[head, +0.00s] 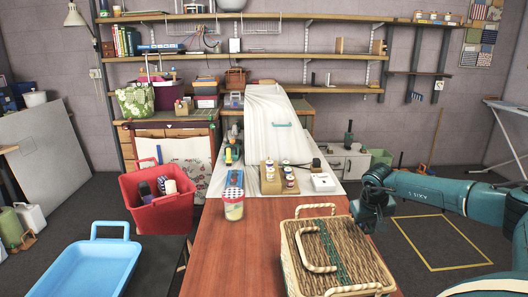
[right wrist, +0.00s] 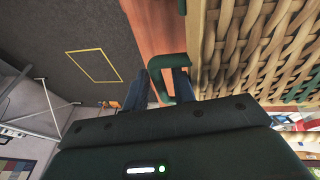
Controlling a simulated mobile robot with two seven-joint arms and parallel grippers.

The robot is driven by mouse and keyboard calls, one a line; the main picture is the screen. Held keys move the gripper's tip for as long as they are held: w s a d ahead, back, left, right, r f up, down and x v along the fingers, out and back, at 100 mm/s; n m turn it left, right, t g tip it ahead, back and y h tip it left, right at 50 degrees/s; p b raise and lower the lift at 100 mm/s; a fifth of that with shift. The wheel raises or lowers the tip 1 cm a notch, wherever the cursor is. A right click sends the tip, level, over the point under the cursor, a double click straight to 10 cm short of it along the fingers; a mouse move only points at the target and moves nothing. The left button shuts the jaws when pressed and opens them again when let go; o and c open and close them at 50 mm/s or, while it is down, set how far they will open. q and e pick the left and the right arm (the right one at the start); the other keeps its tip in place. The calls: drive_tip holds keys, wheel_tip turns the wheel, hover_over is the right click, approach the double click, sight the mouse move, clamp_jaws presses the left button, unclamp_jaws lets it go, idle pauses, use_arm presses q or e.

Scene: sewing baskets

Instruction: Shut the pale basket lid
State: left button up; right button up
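The pale woven basket (head: 290,268) stands on the red-brown table, near its front right. Its woven lid (head: 365,262), with a dark green stripe and a pale loop handle (head: 301,248), appears to lie flat across the top. I cannot tell whether it is fully seated. My right gripper (head: 364,212) is just right of the basket's far right corner. My left gripper is not in view.
On the table (head: 235,262), a jar (head: 233,205) stands left of the basket. A wooden rack (head: 270,181) with small jars and a white box (head: 324,183) are behind it. A red bin (head: 158,213) and a blue tray (head: 90,270) are left. The table's front left is clear.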

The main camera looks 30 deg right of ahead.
drive_tip(key=shift+o, duration=1.3)
drive_tip(key=shift+r, duration=0.1)
